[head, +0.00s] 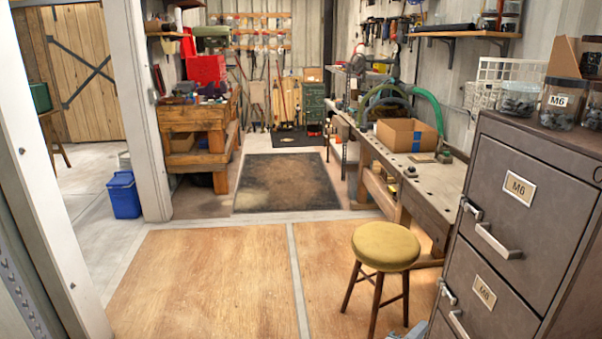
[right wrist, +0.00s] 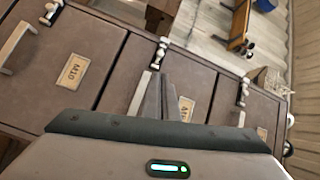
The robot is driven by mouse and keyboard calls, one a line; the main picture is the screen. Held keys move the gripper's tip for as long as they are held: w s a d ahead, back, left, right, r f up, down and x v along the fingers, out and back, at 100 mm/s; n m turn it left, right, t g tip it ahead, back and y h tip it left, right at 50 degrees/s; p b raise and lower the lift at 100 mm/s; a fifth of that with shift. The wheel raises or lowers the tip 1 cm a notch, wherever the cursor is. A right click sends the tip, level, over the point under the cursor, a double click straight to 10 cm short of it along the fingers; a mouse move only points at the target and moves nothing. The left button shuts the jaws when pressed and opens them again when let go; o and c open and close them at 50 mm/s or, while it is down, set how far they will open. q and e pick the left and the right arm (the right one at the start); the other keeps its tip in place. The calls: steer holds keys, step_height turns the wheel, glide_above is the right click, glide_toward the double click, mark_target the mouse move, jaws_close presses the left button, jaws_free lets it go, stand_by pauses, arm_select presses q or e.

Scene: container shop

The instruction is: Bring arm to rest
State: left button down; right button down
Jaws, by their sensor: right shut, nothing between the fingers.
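My right gripper (right wrist: 155,98) shows in the right wrist view with its grey fingers together and nothing held. It is in front of the drawers of a grey-brown filing cabinet (right wrist: 105,78); I cannot tell whether it touches a drawer front. In the head view only a small grey part of my right gripper (head: 410,331) shows at the bottom edge, left of the cabinet (head: 513,228). My left gripper is in neither view.
A stool (head: 386,246) with a yellow seat stands left of the cabinet. A workbench (head: 425,182) with a cardboard box (head: 406,134) runs along the right wall. Jars (head: 558,103) stand on the cabinet.

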steer(key=s+a+f+n+t+y, duration=0.1)
steer(key=s+a+f+n+y, duration=0.6)
steer(key=f+n, duration=0.4)
steer(key=s+a+f+n+t+y, duration=0.1)
steer(key=s+a+f+n+y, duration=0.6)
steer(key=f, duration=0.7)
steer(key=s+a+f+n+g, duration=0.1)
steer(key=s+f+n+g, duration=0.1)
steer(key=s+f, duration=0.4)
steer(key=s+f+n+g, duration=0.2)
steer(key=s+f+n, duration=0.2)
steer(key=s, duration=0.8)
steer(key=s+a+f+n+g, duration=0.1)
steer(key=s+f+n+g, duration=0.2)
steer(key=s+f, duration=0.5)
steer(key=shift+s+a+y, duration=0.35)
steer(key=shift+s+y, duration=0.05)
steer(key=shift+s, duration=0.4)
